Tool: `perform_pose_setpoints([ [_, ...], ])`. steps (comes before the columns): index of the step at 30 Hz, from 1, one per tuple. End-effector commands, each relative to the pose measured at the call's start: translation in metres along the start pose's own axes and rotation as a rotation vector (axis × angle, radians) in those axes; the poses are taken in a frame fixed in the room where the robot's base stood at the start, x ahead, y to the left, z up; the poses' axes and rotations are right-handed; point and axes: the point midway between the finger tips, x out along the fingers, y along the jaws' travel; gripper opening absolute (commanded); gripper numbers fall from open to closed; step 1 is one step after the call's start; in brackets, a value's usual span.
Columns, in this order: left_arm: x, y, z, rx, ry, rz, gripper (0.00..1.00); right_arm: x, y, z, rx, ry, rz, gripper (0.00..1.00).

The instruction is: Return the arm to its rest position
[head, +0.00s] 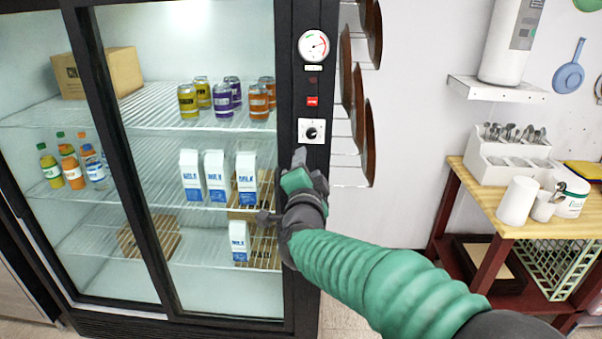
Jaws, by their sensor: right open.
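My right arm (390,275), in a green ribbed sleeve, reaches in from the lower right. Its dark gripper (282,188) is in front of the fridge's right frame, just below the white control dial (312,131). The gripper is open, with its fingers spread apart and nothing seen between them. One finger points up near the dial; whether it touches the frame I cannot tell. My left gripper is not in view.
The glass-fronted fridge (292,60) holds cans, bottles and milk cartons (214,176). Brown round pans (368,140) hang beside it. A wooden table (540,228) with a white cutlery holder (500,160) stands at right. Bare wall lies between them.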

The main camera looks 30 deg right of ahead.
Motion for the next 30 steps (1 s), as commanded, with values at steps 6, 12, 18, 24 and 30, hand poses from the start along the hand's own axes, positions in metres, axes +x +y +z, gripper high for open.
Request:
perform_pose_setpoints([
  [6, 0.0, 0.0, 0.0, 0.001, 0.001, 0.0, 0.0, 0.0, -0.001, 0.001, -0.002, 0.0, -0.001, 0.51],
  [12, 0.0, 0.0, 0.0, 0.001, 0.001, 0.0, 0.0, -0.002, -0.005, 0.006, -0.006, -0.001, -0.004, 0.51],
  [18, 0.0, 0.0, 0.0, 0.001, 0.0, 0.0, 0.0, -0.008, 0.006, 0.023, -0.072, -0.074, 0.004, 0.51],
  [24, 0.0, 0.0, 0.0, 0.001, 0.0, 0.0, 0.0, -0.065, 0.101, 0.12, -0.478, -0.54, 0.08, 0.51],
  [30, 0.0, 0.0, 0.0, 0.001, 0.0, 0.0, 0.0, -0.181, 0.233, 0.161, -0.907, -1.056, 0.201, 0.51],
])
